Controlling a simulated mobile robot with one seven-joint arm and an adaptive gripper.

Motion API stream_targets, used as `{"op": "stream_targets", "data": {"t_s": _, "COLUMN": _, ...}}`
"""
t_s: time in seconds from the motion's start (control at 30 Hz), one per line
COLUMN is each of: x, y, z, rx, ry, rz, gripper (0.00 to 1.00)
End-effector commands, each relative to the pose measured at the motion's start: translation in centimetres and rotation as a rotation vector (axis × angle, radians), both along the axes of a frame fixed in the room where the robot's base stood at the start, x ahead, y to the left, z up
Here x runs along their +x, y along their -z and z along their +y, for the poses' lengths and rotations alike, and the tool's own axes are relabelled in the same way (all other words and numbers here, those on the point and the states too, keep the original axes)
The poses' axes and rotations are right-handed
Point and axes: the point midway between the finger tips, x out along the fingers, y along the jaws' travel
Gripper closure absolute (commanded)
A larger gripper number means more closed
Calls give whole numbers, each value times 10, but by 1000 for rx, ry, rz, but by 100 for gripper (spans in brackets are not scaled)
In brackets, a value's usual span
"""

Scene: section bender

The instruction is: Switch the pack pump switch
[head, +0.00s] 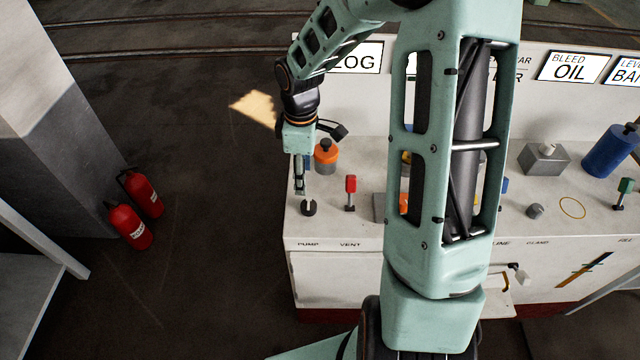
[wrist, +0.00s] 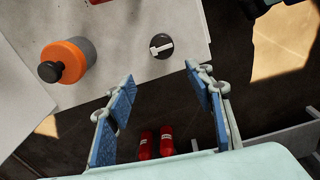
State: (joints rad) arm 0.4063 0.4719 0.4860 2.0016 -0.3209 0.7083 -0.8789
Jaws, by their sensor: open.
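The pump switch is a round black knob with a white pointer (wrist: 161,46), near the counter edge in the wrist view. In the head view the knob (head: 309,209) sits at the left front of the counter, above the label PUMP. My gripper (head: 300,190) hangs over this corner, close to the knob in the picture; the gap in height is hard to judge. In the wrist view my gripper (wrist: 158,85) is open and empty, with blue pads spread apart. The knob lies just beyond the fingertips and is not between the pads.
An orange and grey bottle (head: 326,156) stands behind the knob; it also shows in the wrist view (wrist: 72,58). A red-topped vent lever (head: 350,190) stands to the right. Red extinguishers (head: 130,225) stand on the floor at left. My arm hides the counter's middle.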

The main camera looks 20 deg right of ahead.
Motion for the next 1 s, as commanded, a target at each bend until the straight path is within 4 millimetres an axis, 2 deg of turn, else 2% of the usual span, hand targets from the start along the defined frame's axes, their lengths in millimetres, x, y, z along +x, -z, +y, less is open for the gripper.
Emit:
{"op": "stream_targets", "data": {"t_s": 0.1, "x": -9, "y": 4, "z": -3, "rx": -7, "ry": -87, "rz": 29, "gripper": 52}}
{"op": "stream_targets", "data": {"t_s": 0.27, "x": -12, "y": 17, "z": -3, "rx": -10, "ry": -110, "rz": 37, "gripper": 52}}
{"op": "stream_targets", "data": {"t_s": 0.7, "x": -12, "y": 95, "z": -2, "rx": -9, "ry": -107, "rz": 35, "gripper": 52}}
{"op": "stream_targets", "data": {"t_s": 0.83, "x": -11, "y": 107, "z": -3, "rx": -10, "ry": -105, "rz": 34, "gripper": 52}}
{"op": "stream_targets", "data": {"t_s": 1.0, "x": -11, "y": 113, "z": -3, "rx": -10, "ry": -105, "rz": 31, "gripper": 52}}
